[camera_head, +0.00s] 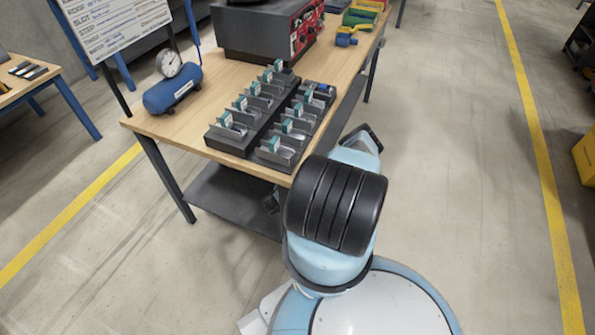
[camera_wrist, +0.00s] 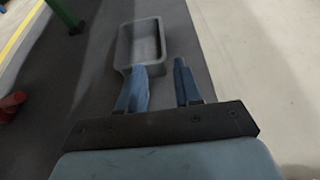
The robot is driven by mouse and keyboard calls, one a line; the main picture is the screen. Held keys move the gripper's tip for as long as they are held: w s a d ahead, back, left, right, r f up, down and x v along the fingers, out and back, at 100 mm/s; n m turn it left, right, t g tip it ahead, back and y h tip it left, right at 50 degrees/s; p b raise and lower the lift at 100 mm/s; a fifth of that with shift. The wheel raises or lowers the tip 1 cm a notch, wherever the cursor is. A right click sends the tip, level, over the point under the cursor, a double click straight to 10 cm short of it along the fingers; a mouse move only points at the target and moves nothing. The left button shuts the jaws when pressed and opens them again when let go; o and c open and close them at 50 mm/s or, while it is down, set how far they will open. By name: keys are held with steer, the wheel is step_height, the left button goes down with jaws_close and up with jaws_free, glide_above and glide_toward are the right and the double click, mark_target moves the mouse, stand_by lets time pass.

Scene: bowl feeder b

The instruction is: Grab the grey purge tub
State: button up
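The grey purge tub (camera_wrist: 146,42) shows in the wrist view as an open rectangular tub, empty inside, on a dark grey surface. My gripper (camera_wrist: 158,66) is open, with its two blue fingers apart and nothing between them. The left fingertip overlaps the tub's near end in the picture; the right fingertip is just right of that end. I cannot tell whether either touches.
A wooden workbench (camera_head: 205,75) has a dark lower shelf (camera_head: 232,199). A fixture tray (camera_head: 270,150), a blue tank with gauge (camera_head: 172,92) and a dark machine with a red panel (camera_head: 262,30) stand on it. In the wrist view, a red object (camera_wrist: 10,104) lies left. Floor right of the bench is clear.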

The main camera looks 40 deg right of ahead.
steer(key=x, duration=1.2)
jaws_close()
stand_by(0.4)
